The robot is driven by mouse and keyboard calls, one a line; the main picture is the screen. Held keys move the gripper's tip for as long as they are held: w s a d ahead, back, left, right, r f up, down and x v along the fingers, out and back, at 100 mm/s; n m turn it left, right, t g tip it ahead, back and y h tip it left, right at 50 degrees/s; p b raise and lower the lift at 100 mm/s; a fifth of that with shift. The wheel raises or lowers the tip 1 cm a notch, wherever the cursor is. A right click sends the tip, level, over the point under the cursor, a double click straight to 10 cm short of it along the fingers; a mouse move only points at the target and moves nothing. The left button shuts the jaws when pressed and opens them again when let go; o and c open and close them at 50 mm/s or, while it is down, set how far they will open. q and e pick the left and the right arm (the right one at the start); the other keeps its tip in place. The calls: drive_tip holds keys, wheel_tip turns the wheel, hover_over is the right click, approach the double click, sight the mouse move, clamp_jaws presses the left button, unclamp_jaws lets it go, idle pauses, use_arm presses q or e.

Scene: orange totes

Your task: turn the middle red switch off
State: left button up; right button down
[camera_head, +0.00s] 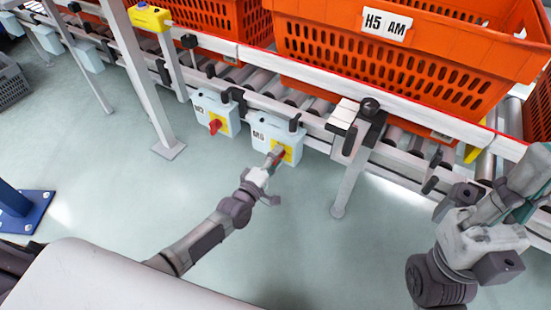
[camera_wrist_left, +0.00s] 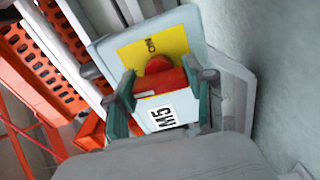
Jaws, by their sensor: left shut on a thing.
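A light-blue switch box (camera_head: 277,139) labelled M5 hangs under the conveyor rail, with a yellow plate and a red switch (camera_head: 280,153). My left gripper (camera_head: 273,160) is at this box, shut on the red switch. In the left wrist view the red switch (camera_wrist_left: 162,76) sits between the two fingers (camera_wrist_left: 160,92), in front of the yellow plate (camera_wrist_left: 158,50). The fingers hide part of the switch, and its exact setting is hard to tell. My right gripper (camera_head: 520,195) is at the right edge, away from the boxes; its fingers are unclear.
Another box (camera_head: 212,107) with a red switch (camera_head: 215,126) hangs to the left, and more pale boxes (camera_head: 88,57) farther left. Orange totes (camera_head: 390,60) stand on the roller conveyor. A conveyor leg (camera_head: 346,190) stands right of the M5 box. The floor in front is clear.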

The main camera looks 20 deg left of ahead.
use_arm(q)
drive_tip(key=shift+n, duration=0.5)
drive_tip(key=o, duration=1.2)
drive_tip(key=shift+c, duration=0.2)
drive_tip(key=v, duration=1.2)
